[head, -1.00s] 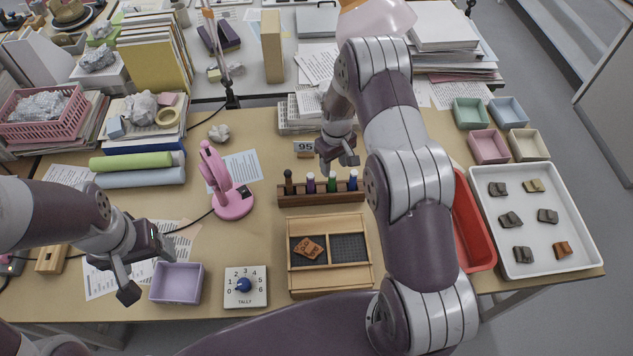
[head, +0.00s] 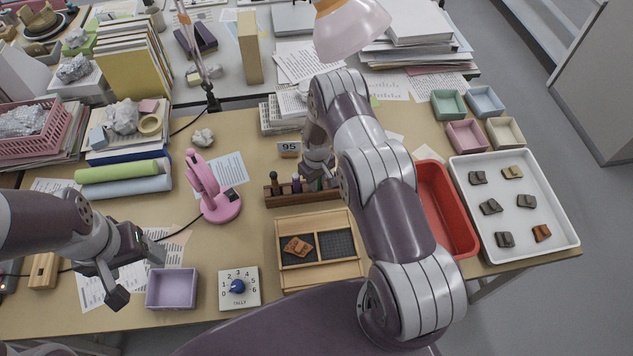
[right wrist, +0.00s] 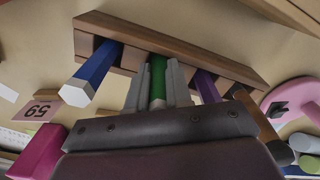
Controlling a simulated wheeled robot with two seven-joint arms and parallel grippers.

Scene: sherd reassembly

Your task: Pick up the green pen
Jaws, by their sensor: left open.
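The green pen (right wrist: 157,82) stands in the wooden pen rack (right wrist: 120,58), between the two fingers of my right gripper (right wrist: 157,88) in the right wrist view. The fingers lie close along both sides of it; whether they press on it I cannot tell. A blue pen (right wrist: 90,75) and a purple pen (right wrist: 206,88) stand on either side. In the head view my right gripper (head: 320,182) is over the right part of the rack (head: 285,200), partly hidden by my arm. My left gripper (head: 138,276) is open and empty, beside the lilac box.
In front are a wooden tray with a sherd (head: 318,283) and a tally dial (head: 239,288). A red tray (head: 446,210) and white sherd tray (head: 520,240) lie right.

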